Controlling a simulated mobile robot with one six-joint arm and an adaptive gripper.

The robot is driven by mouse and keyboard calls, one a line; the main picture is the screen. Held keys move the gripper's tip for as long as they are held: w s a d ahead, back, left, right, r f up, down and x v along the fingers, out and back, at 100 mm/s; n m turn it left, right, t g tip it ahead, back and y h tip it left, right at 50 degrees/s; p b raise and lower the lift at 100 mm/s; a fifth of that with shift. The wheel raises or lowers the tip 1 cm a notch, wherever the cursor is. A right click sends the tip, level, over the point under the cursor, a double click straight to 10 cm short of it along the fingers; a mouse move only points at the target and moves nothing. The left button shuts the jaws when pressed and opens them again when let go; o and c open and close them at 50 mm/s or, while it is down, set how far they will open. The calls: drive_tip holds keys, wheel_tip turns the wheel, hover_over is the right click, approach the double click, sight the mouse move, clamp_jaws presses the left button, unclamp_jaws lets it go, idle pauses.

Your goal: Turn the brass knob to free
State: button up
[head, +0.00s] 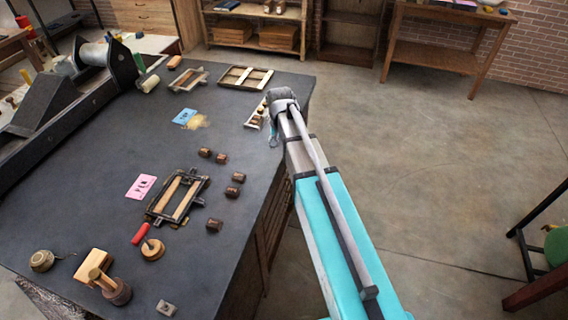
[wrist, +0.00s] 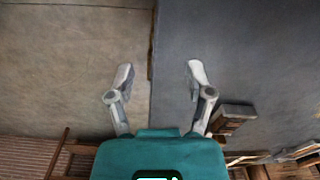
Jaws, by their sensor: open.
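I cannot make out with certainty which thing is the brass knob. A small pale frame device (head: 254,119) with light-coloured parts lies at the table's right edge, partly hidden by my arm; its details are too small to tell. A dark metal frame (head: 148,214) with light wooden bars lies nearer the middle. My gripper (wrist: 160,74) is open and empty in the wrist view, its fingers spread on either side of the table's edge. In the head view it is mostly hidden behind my wrist, over the table's right edge beside the pale device.
The dark table (head: 80,180) carries several brown blocks (head: 232,192), a red-handled tool (head: 140,234), a pink card (head: 141,187) and a blue card (head: 184,116). A large roller press (head: 55,100) fills the left side.

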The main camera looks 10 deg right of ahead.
drive_tip(key=shift+n, duration=0.7)
drive_tip(key=s, duration=0.1)
drive_tip(key=s+f+b, duration=0.1)
drive_tip(key=s, duration=0.1)
drive_tip(key=s+f+b, duration=0.1)
drive_tip(key=s, duration=0.1)
drive_tip(key=shift+s+f, duration=0.1)
drive_tip(key=shift+f, duration=0.1)
drive_tip(key=s+n, duration=0.3)
drive_tip(key=s, duration=1)
